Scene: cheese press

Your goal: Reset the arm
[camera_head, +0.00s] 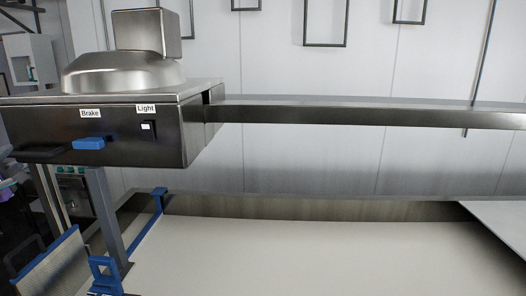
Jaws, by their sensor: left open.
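A dark shape that seems to be my left gripper (40,153) shows at the left edge, by the lower front of the metal press housing (120,136). It is dark on dark, and its fingers are hard to make out; it looks open with nothing held. A blue part (88,143) under the "Brake" label lies just to its right, and I cannot tell whether they touch. A switch (148,128) with a white face sits under the "Light" label. My right gripper is not in view.
A long metal beam (370,112) runs right from the housing. Below is a wide, empty pale vat floor (320,255). Blue fittings (105,272) and a grey post (104,215) stand at lower left, beside a tilted panel (52,268). Frames (326,22) hang on the wall.

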